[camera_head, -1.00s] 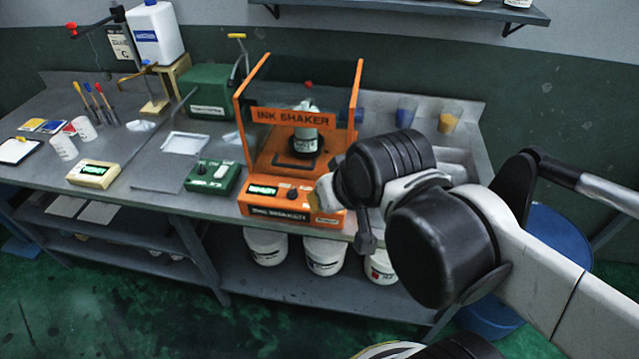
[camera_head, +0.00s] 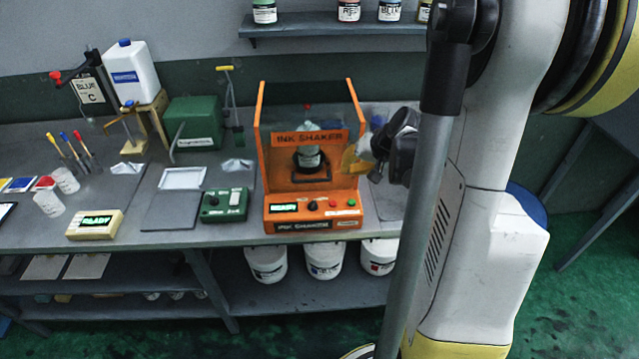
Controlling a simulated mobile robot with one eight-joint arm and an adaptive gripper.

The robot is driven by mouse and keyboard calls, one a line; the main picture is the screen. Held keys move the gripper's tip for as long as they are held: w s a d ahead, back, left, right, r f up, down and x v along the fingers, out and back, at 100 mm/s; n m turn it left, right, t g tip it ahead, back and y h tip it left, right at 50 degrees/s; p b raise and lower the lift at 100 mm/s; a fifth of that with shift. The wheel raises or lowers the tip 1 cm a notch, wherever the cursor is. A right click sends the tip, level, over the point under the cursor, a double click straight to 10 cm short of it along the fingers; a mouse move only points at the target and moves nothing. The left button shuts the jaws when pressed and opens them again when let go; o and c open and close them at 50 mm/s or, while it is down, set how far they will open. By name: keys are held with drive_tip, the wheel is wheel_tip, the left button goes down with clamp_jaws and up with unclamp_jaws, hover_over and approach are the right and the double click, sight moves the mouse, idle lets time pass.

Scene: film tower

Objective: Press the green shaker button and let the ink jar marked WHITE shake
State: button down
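The orange ink shaker (camera_head: 265,180) stands on the bench with a clear guard framed in orange. A jar (camera_head: 309,156) with a pale label stands inside, behind the INK SHAKER bar; its label is too small to read. The front panel has a lit display (camera_head: 285,207) that seems to read READY, a black knob (camera_head: 312,206), a red button (camera_head: 333,204) and the green button (camera_head: 351,202) at the right end. My gripper (camera_head: 352,160) is at the shaker's right side, above and behind the green button in the picture. Its fingers are small and partly hidden, so their opening is unclear.
My arm covers the bench's right part. A green box with knobs (camera_head: 225,205) and a cream READY scale (camera_head: 95,224) stand to the left. White buckets (camera_head: 323,260) sit below. A wall shelf (camera_head: 330,30) holds several jars.

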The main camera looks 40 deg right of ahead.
drive_tip(key=shift+d+f, duration=0.2)
drive_tip(key=shift+d, duration=0.05)
drive_tip(key=b, duration=0.7)
approach(343, 198)
drive_tip(key=x, duration=0.5)
drive_tip(key=shift+w+r, duration=0.25)
drive_tip(key=shift+w, duration=0.1)
drive_tip(key=shift+f, duration=0.1)
idle(0.6)
drive_tip(key=shift+f+b, duration=0.3)
drive_tip(key=shift+b, duration=0.15)
drive_tip(key=shift+f+b, duration=0.45)
idle(0.5)
drive_tip(key=shift+r, duration=0.15)
drive_tip(key=shift+r+p, duration=0.65)
drive_tip(key=shift+r, duration=0.1)
